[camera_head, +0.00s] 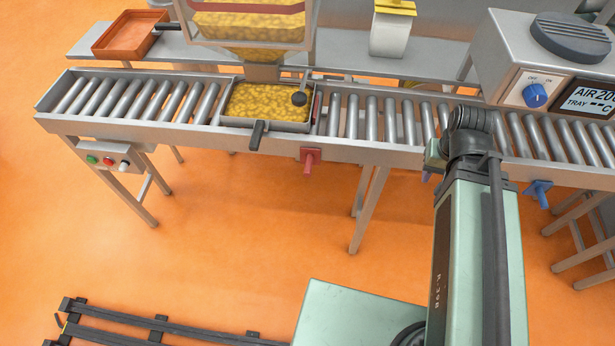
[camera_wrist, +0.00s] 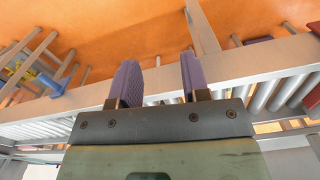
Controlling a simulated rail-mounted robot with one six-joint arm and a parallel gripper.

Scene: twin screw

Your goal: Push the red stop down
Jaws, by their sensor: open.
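The red stop (camera_head: 310,158) has its handle on the front rail of the roller conveyor, just right of a tray of yellow pieces (camera_head: 268,103). A red plate (camera_head: 317,108) stands at the tray's right edge. In the wrist view a red part (camera_wrist: 258,41), apparently the handle, is at the upper right, apart from my fingers. My gripper (camera_wrist: 157,75) is open and empty, its two purple fingers spread near the conveyor rail. In the head view it is mostly hidden by my arm, at the front rail well right of the red stop.
A blue stop (camera_head: 538,192) is on the front rail to the right; a blue part also shows in the wrist view (camera_wrist: 40,78). A dark handle (camera_head: 257,135) sticks out of the tray's front. A hopper (camera_head: 250,25) stands above the tray.

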